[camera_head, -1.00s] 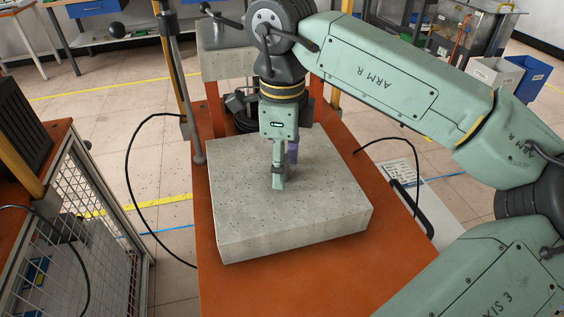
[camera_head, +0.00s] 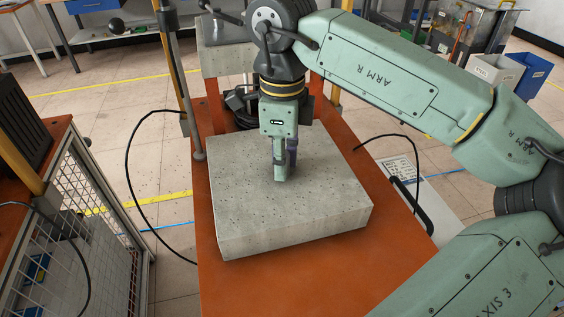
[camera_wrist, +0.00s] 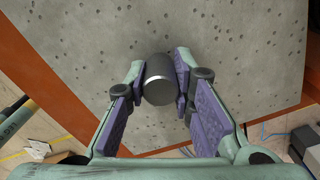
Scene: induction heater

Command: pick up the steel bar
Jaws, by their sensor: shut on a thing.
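The steel bar (camera_wrist: 158,82) is a dark grey cylinder, seen nearly end-on in the wrist view, with its round near end towards the camera. My gripper (camera_head: 285,172) points down over the speckled grey stone block (camera_head: 235,210) in the head view. Its two fingers are shut on the bar from left and right, as the wrist view shows. In the head view the fingers hide most or all of the bar. I cannot tell whether the bar's lower end touches the block.
The block lies on an orange-topped table (camera_head: 300,285). A grey post (camera_head: 172,80) and black cables stand near the back left. A mesh-sided stand (camera_head: 90,190) is at the left. The block's front and right top is clear.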

